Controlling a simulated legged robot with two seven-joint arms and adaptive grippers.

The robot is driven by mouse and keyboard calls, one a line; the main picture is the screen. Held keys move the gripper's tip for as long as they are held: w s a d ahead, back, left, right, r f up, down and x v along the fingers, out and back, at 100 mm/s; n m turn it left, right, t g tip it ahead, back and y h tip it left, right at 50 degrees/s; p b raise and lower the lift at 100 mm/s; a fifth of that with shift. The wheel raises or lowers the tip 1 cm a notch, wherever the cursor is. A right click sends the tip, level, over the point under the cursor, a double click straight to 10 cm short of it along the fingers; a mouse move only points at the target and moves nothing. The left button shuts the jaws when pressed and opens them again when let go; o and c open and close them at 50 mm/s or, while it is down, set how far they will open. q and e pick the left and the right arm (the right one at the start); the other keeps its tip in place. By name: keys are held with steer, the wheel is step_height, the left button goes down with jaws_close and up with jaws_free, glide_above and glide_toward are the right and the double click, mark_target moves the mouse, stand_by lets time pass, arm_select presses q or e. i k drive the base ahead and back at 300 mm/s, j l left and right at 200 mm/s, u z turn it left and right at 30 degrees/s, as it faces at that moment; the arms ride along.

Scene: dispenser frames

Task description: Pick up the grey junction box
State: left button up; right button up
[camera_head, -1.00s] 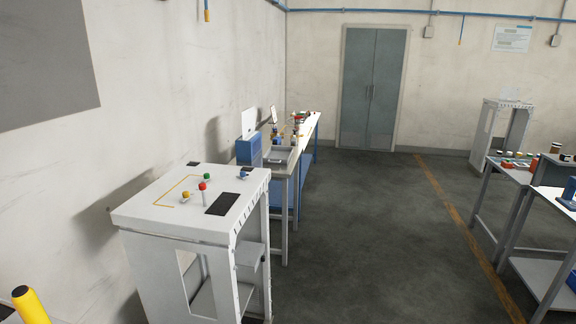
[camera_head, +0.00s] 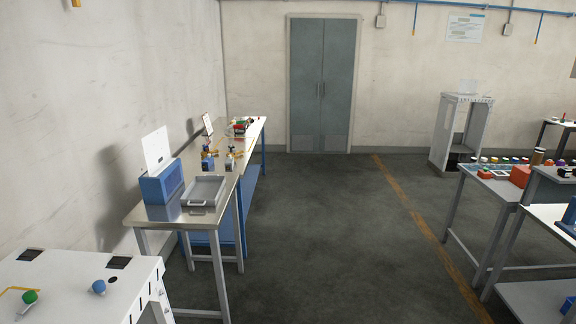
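I cannot single out the grey junction box with certainty. A small greyish item (camera_head: 229,163) stands among small parts on the left bench (camera_head: 150,212), too small to identify. Neither of my grippers is in view.
The left bench carries a blue bin (camera_head: 161,187) and a grey tray (camera_head: 190,203). A white dispenser stand (camera_head: 70,285) is close at lower left. Tables with parts (camera_head: 490,186) stand right. The floor between (camera_head: 330,230) is clear.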

mark_target(229, 163)
steer(key=i, duration=2.2)
steer(key=i+l+u, duration=0.1)
steer(key=i, duration=1)
steer(key=i+l, duration=0.1)
steer(key=i, duration=0.95)
